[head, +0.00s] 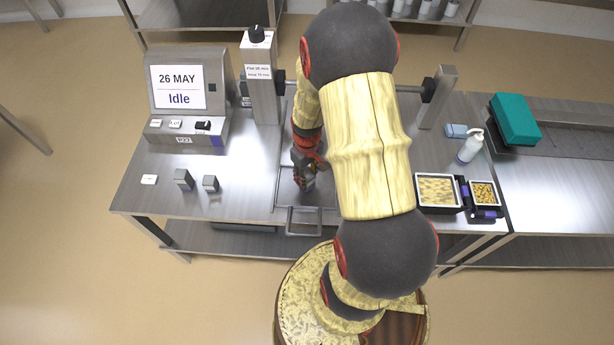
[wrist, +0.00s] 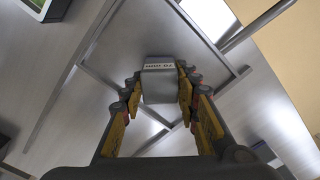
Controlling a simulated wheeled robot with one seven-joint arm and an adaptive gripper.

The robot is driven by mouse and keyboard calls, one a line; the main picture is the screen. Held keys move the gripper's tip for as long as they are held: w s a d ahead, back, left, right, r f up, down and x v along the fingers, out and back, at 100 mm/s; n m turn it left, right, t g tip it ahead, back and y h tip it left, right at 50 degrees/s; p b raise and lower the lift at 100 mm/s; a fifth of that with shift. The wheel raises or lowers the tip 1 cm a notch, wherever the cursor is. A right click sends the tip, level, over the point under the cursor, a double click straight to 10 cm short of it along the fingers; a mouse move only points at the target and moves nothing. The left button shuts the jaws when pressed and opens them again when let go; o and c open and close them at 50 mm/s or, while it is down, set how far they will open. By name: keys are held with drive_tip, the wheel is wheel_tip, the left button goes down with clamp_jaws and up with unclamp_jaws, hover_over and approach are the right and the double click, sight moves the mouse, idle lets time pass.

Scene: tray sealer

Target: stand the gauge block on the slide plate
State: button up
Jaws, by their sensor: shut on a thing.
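My gripper (head: 306,178) is shut on the grey gauge block, with a finger on each side. In the head view the block is mostly hidden by the gripper.
Two other grey blocks (head: 184,180) (head: 210,183) and a white label (head: 149,179) are on the bench at left. A display unit (head: 178,90) reads Idle. A wire handle (head: 303,220) is at the front. Food trays (head: 437,209) and a pump bottle (head: 470,147) stand right.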

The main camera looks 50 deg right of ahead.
drive_tip(key=shift+f, duration=0.2)
drive_tip(key=o, duration=1.4)
drive_tip(key=shift+c, duration=0.8)
drive_tip(key=shift+c, duration=1)
drive_tip(key=shift+r, duration=0.15)
